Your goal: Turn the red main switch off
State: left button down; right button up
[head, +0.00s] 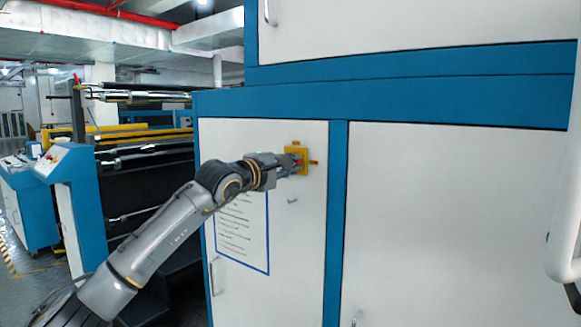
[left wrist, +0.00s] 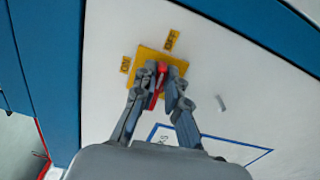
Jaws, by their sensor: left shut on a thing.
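The red main switch (left wrist: 161,68) sits on a yellow plate (left wrist: 146,54) on a white cabinet door. In the left wrist view, an ON label (left wrist: 125,65) is left of the plate and an OFF label (left wrist: 171,40) is above it. My left gripper (left wrist: 158,80) is shut on the red switch handle, one finger on each side. In the head view the left gripper (head: 294,163) reaches the yellow plate (head: 302,150) from the left and hides most of the switch. My right gripper is in neither view.
A blue-framed notice (head: 242,228) is on the door (head: 305,250) below the switch. Door handles (head: 214,276) stick out from the cabinet. A roller machine (head: 140,165) and a blue console (head: 40,200) stand at the left.

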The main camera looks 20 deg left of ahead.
pick_arm(q)
jog(key=shift+m, duration=0.5)
jog(key=c, duration=1.4)
grip_release()
jog(key=shift+f, duration=0.1)
jog(key=v, duration=1.2)
jog(key=shift+w, duration=0.1)
